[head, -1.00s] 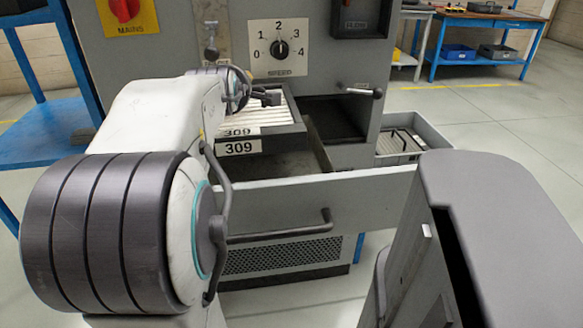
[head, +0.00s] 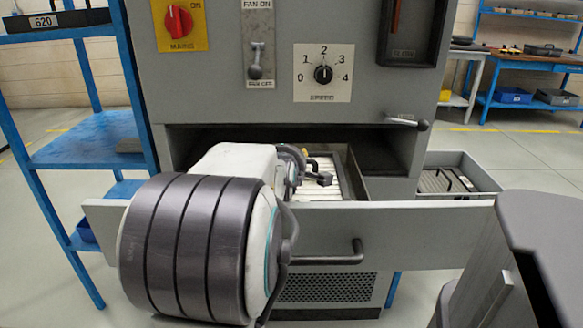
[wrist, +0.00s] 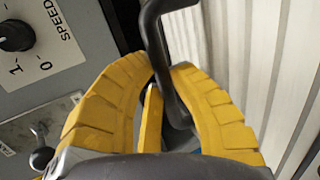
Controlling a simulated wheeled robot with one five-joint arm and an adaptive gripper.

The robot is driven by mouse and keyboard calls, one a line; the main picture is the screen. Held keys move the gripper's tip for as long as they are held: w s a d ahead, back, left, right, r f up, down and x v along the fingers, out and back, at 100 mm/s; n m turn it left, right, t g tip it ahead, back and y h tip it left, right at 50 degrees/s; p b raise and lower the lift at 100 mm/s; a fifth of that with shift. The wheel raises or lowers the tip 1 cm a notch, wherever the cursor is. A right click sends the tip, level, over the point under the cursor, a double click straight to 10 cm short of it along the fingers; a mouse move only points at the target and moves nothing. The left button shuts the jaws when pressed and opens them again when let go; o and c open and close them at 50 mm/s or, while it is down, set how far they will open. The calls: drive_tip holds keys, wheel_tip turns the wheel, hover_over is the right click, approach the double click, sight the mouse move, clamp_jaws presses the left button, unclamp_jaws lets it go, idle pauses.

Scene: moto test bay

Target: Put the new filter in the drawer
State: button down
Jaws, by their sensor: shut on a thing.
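The filter (head: 338,166), with white pleats and a dark frame, is low in the open drawer's space, partly hidden by my arm and the drawer front. I cannot tell whether it rests on the drawer floor. The drawer (head: 400,220) is pulled out of the grey cabinet, and its front spans the view below the filter. In the wrist view, the yellow fingers of my gripper (wrist: 160,80) are shut on the filter's dark handle (wrist: 165,50), with the white pleats (wrist: 245,60) at the right. In the head view, my arm mostly hides the gripper.
The cabinet face above has a speed dial (head: 323,73), a red mains switch (head: 178,20) and a fan lever (head: 255,65). A grey tray (head: 487,192) holding a dark-framed panel stands at the right. A blue shelf (head: 85,140) stands at the left.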

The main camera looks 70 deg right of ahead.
drive_tip(key=shift+f, duration=0.5)
drive_tip(key=d, duration=0.3)
drive_tip(key=shift+w+d, duration=0.35)
drive_tip(key=shift+w, duration=0.05)
drive_tip(key=shift+d+f+b, duration=0.2)
drive_tip(key=shift+f+b, duration=0.05)
drive_tip(key=shift+b, duration=0.05)
drive_tip(key=shift+f, duration=0.35)
drive_tip(key=c, duration=1.2)
unclamp_jaws()
drive_tip(key=shift+a+f, duration=0.1)
drive_tip(key=shift+f, duration=0.05)
